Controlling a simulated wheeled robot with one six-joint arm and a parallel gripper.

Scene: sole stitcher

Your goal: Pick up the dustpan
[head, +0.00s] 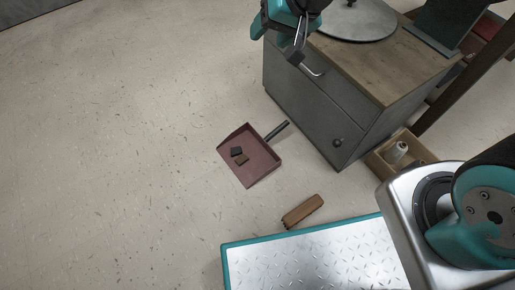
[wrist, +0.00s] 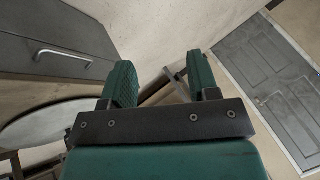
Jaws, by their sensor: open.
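The dustpan (head: 262,165) lies on the floor in the head view, a dark red pan with a dark handle pointing up and right toward the cabinet. Two small dark brown scraps (head: 238,154) lie in the pan. My gripper (head: 298,48) is at the top of the head view, above and away from the dustpan, near the cabinet's corner. In the wrist view my gripper (wrist: 163,82) shows two teal fingers apart with nothing between them. The dustpan is not in the wrist view.
A grey cabinet (head: 310,108) with a wooden top stands right of the dustpan, close to its handle. A brown wooden block or brush (head: 302,211) lies on the floor below it. A wooden box (head: 380,165) sits by the cabinet. The floor to the left is clear.

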